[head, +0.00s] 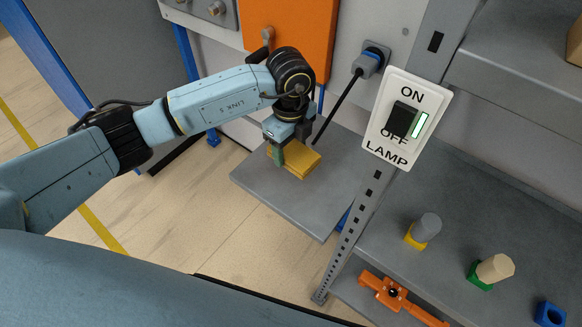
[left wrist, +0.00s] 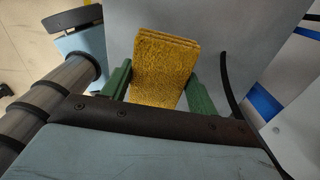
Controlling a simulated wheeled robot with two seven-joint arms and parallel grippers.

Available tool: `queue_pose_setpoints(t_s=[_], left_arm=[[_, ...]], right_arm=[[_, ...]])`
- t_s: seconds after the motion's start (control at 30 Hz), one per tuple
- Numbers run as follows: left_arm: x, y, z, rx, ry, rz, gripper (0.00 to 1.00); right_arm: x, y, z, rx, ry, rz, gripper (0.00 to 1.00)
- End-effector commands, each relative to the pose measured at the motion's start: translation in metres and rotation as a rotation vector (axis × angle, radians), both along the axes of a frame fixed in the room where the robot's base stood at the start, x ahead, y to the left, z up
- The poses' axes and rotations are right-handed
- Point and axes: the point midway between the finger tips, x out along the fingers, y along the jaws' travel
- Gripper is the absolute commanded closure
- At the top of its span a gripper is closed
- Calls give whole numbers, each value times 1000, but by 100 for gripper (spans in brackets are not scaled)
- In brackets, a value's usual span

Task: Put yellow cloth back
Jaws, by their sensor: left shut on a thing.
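The yellow cloth (head: 303,161) is a folded, thick stack at the grey side shelf (head: 262,187). In the left wrist view the cloth (left wrist: 164,66) lies between the two green fingers of my left gripper (left wrist: 160,90). In the head view my left gripper (head: 281,153) points down and is shut on the cloth's left part. The cloth is over the shelf's surface; whether it touches the shelf is hard to tell. My right gripper is not in view.
A lamp switch plate (head: 407,118) on the post stands right of the shelf. A black cable (head: 338,107) hangs from a blue plug (head: 370,62) close to the gripper. An orange panel (head: 313,30) is behind my arm. Colored blocks and an orange tool (head: 392,294) lie on the right shelves.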

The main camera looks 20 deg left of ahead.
Motion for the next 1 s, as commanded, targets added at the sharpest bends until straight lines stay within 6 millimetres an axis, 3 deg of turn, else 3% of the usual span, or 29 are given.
queue_pose_setpoints(t_s=[0.03,0.43,0.87,0.9,1.0], left_arm=[[0,0,-16,0,2,1,68],[0,-1,-69,-1,2,0,68],[0,-1,-79,-2,-2,-1,68],[0,-1,-80,-2,-2,-1,40],[0,-1,-79,-2,-2,-1,27]], right_arm=[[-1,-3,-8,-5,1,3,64],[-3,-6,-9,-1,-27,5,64],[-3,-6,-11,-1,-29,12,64],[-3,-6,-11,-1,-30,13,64],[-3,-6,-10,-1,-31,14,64]])
